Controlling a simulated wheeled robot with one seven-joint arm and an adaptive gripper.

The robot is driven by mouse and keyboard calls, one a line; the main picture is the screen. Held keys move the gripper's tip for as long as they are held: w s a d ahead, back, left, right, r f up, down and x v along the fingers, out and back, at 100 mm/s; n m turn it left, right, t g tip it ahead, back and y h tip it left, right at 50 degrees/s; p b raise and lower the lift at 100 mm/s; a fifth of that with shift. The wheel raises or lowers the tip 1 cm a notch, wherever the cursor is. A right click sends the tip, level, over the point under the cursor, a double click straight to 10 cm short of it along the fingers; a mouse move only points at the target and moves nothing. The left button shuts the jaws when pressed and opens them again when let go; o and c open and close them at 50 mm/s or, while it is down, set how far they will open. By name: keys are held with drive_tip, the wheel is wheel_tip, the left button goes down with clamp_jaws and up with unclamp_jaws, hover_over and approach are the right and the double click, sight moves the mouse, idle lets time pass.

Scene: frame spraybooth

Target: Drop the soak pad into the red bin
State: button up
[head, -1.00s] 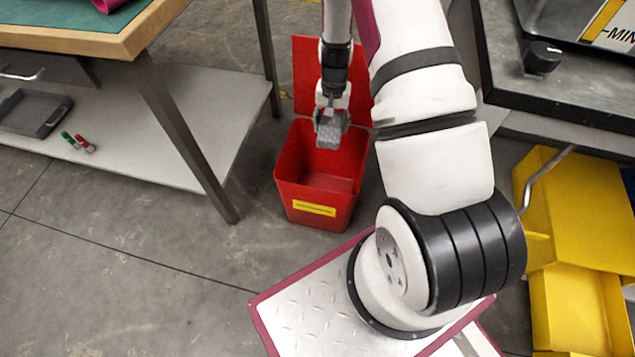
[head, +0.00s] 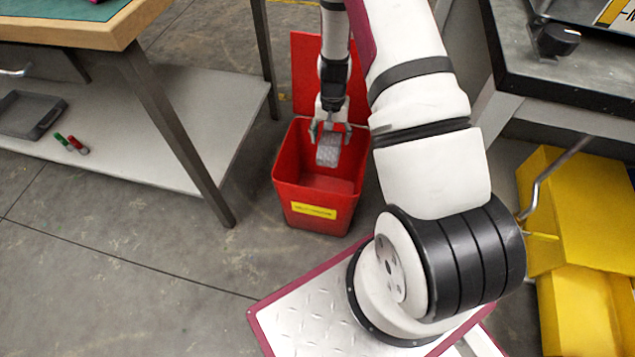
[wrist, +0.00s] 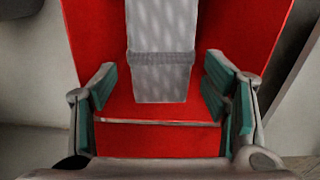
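The soak pad (head: 328,151) is a grey, dimpled slab just below my gripper (head: 330,129), over the mouth of the red bin (head: 318,216). In the wrist view the fingers of my gripper (wrist: 160,75) are spread, with green finger pads. The soak pad (wrist: 161,80) shows between and beyond them, with a gap on each side, touching neither finger. The red bin also fills the background of the wrist view (wrist: 225,30). Its lid stands open at the back. I cannot tell whether the pad touches anything in the bin.
A workbench (head: 62,35) with a low grey shelf (head: 205,105) stands left of the bin; its metal leg is close by. The shelf holds a dark tray (head: 30,115) and small red and green items. Yellow bins (head: 560,215) are at right. Floor in front of the red bin is clear.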

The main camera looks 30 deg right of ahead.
idle(0.3)
wheel_tip(320, 180, up, 12)
idle(0.5)
idle(0.3)
